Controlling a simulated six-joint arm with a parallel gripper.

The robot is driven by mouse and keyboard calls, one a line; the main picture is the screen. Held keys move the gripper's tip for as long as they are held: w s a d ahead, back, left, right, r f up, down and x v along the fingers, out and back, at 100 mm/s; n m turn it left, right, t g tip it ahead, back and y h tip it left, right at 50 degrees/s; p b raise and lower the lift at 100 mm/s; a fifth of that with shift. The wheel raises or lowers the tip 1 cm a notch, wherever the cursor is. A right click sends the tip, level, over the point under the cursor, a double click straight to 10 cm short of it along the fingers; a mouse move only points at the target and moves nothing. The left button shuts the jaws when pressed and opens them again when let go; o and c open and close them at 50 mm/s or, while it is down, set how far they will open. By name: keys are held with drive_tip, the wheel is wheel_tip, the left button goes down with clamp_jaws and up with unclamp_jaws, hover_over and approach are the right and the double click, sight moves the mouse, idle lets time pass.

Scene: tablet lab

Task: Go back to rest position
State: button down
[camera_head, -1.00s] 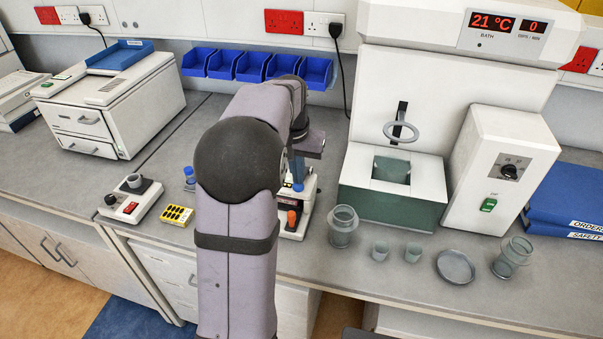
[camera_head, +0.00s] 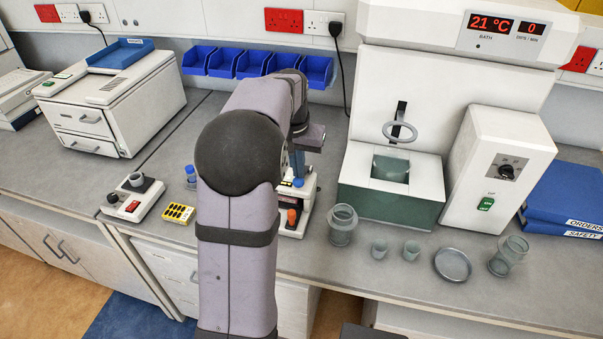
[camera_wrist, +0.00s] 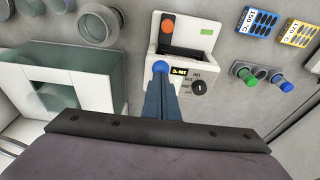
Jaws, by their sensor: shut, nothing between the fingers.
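My gripper (camera_wrist: 160,95) shows in the wrist view as two dark blue-grey fingers, shut together with nothing between them. In that view the tips lie in front of a white instrument (camera_wrist: 187,65) with a small display and a black knob. A blue round top (camera_wrist: 160,67) shows just beyond the fingertips; I cannot tell the gap between them. In the head view my arm hides most of the gripper and part of the instrument (camera_head: 308,190).
The bath (camera_head: 390,210) with a ring above it stands right of the instrument. Blue bins (camera_head: 256,66) hang behind.

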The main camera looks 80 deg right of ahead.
drive_tip(key=shift+r+p, duration=0.4)
drive_tip(key=shift+p, duration=0.05)
wheel_tip(320, 180, up, 5)
drive_tip(key=p, duration=0.4)
idle(0.3)
drive_tip(key=shift+f, duration=0.1)
idle(0.3)
drive_tip(key=shift+d, duration=0.3)
drive_tip(key=shift+n+y, duration=0.5)
drive_tip(key=shift+n, duration=0.2)
drive_tip(key=a+f, duration=0.4)
drive_tip(key=f, duration=0.1)
drive_tip(key=a+f, duration=0.2)
drive_tip(key=shift+s+a+f, duration=0.2)
drive_tip(key=shift+f, duration=0.15)
drive_tip(key=w+a+f+n, duration=0.1)
drive_tip(key=w+a+n, duration=0.4)
drive_tip(key=a, duration=0.9)
drive_tip(key=w+a+f+n, duration=0.1)
drive_tip(key=w+a+n, duration=0.5)
drive_tip(key=a, duration=0.8)
drive_tip(key=w+a+f+n+y, duration=0.1)
drive_tip(key=w+a+n, duration=0.4)
drive_tip(key=a, duration=0.9)
drive_tip(key=shift+w+a+n, duration=0.2)
drive_tip(key=shift+a+n, duration=0.1)
drive_tip(key=shift+a, duration=0.05)
